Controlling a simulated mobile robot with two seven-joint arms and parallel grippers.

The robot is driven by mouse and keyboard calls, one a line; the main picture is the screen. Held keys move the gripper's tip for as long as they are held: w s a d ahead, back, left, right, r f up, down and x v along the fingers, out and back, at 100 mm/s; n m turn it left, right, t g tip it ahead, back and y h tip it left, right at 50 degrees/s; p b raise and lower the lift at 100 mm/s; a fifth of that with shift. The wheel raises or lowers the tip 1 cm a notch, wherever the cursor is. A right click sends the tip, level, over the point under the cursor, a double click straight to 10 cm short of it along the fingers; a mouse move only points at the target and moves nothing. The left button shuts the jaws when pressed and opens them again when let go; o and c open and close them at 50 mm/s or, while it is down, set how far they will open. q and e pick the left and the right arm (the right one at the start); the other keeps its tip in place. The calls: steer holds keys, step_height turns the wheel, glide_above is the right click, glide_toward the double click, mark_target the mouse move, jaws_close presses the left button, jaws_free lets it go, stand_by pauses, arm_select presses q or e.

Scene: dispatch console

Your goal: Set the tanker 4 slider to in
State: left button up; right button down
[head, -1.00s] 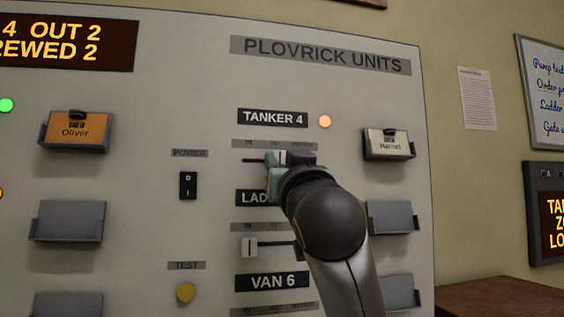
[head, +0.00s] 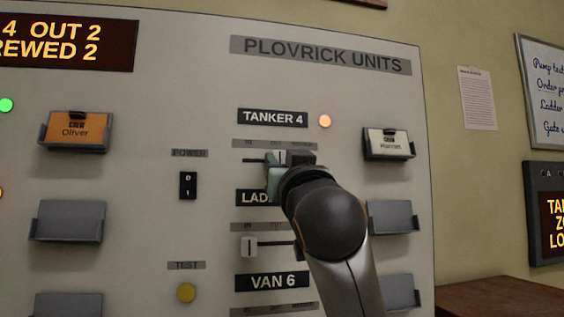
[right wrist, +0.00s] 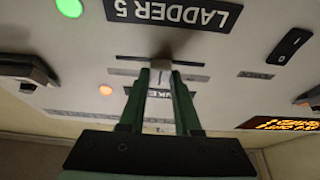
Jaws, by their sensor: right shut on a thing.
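The tanker 4 slider (head: 282,156) is on the upright panel, under the black TANKER 4 label (head: 272,118). Its pale knob is mostly hidden by my right gripper (head: 277,172), and it stands near the middle of its track, about below the middle marking. The IN marking (head: 248,143) is at the left end of the strip. My right gripper, with green fingers, is shut on the knob. The right wrist view, turned upside down, shows the fingers (right wrist: 161,75) closed about the knob. My left gripper is not in view.
An orange lamp (head: 325,121) glows beside the label. Below is the ladder slider (head: 249,247), its knob at left. A power switch (head: 188,185) and a yellow test button (head: 186,292) are to the left. Card holders (head: 389,145) stick out at right.

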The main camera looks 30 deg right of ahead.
mark_target(246, 153)
steer(key=a, duration=0.2)
steer(key=w+a, duration=0.1)
steer(key=a, duration=0.2)
steer(key=shift+w+p, duration=0.15)
steer(key=shift+p, duration=0.25)
steer(key=shift+a, duration=0.15)
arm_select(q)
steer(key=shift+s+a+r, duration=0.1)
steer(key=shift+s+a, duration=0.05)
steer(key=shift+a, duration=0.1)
arm_select(e)
steer(key=c, duration=0.6)
jaws_free()
steer(key=shift+a, duration=0.1)
arm_select(q)
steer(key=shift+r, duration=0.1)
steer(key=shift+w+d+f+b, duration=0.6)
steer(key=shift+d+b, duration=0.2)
steer(key=shift+b, duration=0.65)
arm_select(e)
steer(key=v, duration=1.2)
steer(key=shift+s+f, duration=0.15)
steer(key=shift+s, duration=0.05)
